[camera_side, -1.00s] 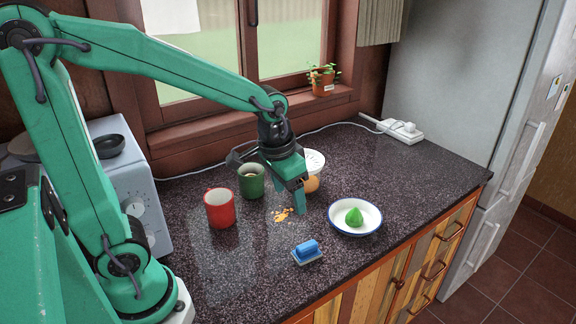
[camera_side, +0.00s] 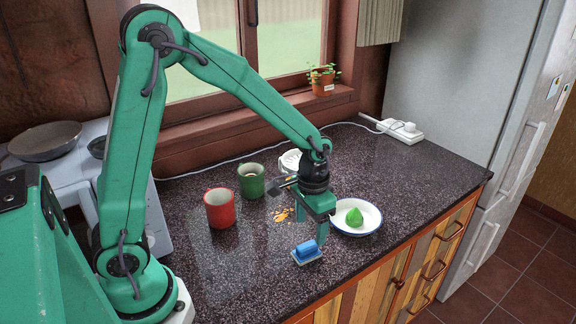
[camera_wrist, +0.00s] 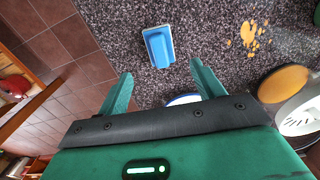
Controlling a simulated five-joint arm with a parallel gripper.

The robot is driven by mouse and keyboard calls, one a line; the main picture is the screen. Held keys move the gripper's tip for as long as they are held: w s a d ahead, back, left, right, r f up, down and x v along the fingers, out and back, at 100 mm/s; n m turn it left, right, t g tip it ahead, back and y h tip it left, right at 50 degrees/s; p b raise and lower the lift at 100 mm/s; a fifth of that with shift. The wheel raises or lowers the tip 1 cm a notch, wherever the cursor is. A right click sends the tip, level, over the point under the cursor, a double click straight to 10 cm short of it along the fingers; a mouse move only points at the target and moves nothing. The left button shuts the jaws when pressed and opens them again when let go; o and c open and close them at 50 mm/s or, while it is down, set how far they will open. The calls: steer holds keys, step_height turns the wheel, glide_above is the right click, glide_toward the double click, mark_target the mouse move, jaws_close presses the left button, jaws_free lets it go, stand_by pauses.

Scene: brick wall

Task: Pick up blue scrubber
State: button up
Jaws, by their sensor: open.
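The blue scrubber (camera_side: 306,251) lies on the dark speckled counter near its front edge, with a pale pad under a blue handle. In the wrist view the scrubber (camera_wrist: 159,46) lies ahead of the fingertips, roughly between their lines and apart from them. My gripper (camera_side: 314,233) hangs over the counter just above and behind the scrubber, fingers pointing down. In the wrist view my gripper (camera_wrist: 156,82) has its two green fingers spread with nothing between them.
A white plate (camera_side: 371,227) with a green lump (camera_side: 354,217) is right of my gripper. Orange crumbs (camera_side: 281,214), a red mug (camera_side: 219,208) and a green mug (camera_side: 251,180) are to the left. A white slotted item (camera_side: 290,161) stands behind. The counter left of the scrubber is clear.

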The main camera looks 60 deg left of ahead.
mark_target(309, 244)
steer(key=shift+f, duration=1.05)
steer(key=shift+f, duration=0.1)
steer(key=shift+f, duration=2.45)
steer(key=c, duration=1.1)
steer(key=shift+o, duration=0.2)
steer(key=shift+r, duration=0.15)
